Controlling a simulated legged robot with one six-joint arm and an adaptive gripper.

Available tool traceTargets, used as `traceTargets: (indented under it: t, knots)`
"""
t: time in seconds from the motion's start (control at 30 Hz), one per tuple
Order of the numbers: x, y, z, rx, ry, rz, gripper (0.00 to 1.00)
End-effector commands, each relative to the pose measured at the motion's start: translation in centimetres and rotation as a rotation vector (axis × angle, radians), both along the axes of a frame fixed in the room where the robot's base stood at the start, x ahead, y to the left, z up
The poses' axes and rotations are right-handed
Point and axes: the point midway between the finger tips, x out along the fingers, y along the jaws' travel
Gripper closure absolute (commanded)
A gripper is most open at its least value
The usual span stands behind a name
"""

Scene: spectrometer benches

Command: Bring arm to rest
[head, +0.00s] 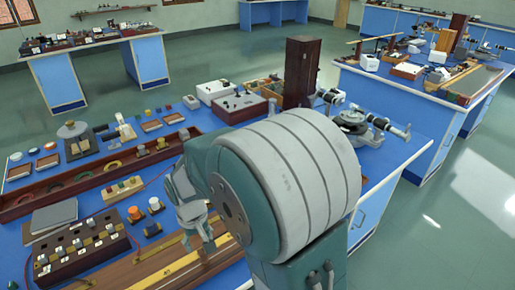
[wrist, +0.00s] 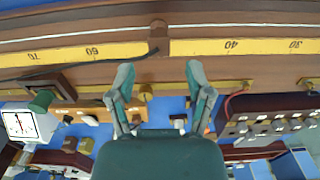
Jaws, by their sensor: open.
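My gripper (wrist: 158,85) shows in the wrist view with its two green fingers apart and nothing between them. It hangs above the bench, near a long wooden board with a yellow scale (wrist: 205,47). In the head view my gripper (head: 199,238) is partly seen behind my large grey and green arm joint, over the blue bench. The same yellow scale (head: 180,270) runs below it. My arm hides part of the bench and the scale.
A dark box with several knobs (head: 82,248) sits at lower left. A tall wooden case (head: 300,72), white instrument boxes (head: 215,91) and a spectrometer (head: 360,125) stand at the back of the bench. Another blue bench (head: 410,90) is at right, with open floor (head: 440,215) beside it.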

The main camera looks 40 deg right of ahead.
Motion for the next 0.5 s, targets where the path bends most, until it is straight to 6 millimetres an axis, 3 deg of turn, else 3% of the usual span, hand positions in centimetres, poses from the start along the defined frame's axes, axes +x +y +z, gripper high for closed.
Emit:
traceTargets:
  t: [0.2,0.5]
  knots:
    - [0.1,0.0,3.8,0.0,0.0,0.0,0.34]
    - [0.0,0.1,5.0,0.0,0.003,0.0,0.34]
